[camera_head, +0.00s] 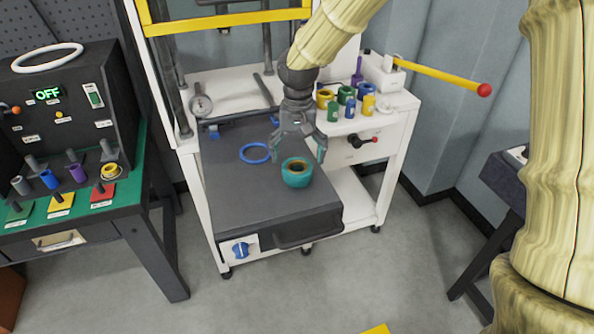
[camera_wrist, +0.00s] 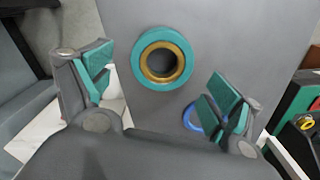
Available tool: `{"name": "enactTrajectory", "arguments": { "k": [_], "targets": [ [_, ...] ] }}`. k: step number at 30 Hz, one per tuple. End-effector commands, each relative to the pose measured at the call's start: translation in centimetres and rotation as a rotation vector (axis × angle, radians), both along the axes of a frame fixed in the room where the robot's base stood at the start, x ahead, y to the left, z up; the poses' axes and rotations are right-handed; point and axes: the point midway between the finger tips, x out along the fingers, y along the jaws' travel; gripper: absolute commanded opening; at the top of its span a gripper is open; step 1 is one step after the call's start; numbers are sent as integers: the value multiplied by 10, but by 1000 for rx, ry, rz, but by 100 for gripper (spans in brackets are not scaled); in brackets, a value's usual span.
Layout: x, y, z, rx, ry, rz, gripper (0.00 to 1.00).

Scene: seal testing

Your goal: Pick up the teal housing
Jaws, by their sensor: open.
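The teal housing (camera_head: 297,177) is a short round cup with a brass-coloured ring inside. It stands upright on the dark grey top of the press bench (camera_head: 240,195). In the wrist view the teal housing (camera_wrist: 137,71) shows from above, with a dark bore inside the brass ring. My gripper (camera_head: 298,152) hangs over the housing, fingers spread and empty. In the wrist view my gripper (camera_wrist: 160,86) has its two teal-padded fingers wide apart, with the housing between and a little beyond them. I cannot tell the exact height gap.
A blue ring (camera_head: 243,158) lies on the dark top left of the housing. Several coloured cups (camera_head: 346,95) stand on the white shelf at right. A yellow lever (camera_head: 440,74) sticks out right. A control box (camera_head: 65,105) stands on the left bench.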

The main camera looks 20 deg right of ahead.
Motion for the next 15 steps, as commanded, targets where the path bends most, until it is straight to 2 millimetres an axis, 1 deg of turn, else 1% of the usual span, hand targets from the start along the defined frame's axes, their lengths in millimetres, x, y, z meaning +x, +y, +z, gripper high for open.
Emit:
{"name": "enactTrajectory", "arguments": {
  "k": [4,12,15],
  "targets": [
    [-1,2,-8,0,1,1,91],
    [-3,3,-39,0,1,1,91],
    [-3,3,-47,-1,1,2,91]
  ]
}}
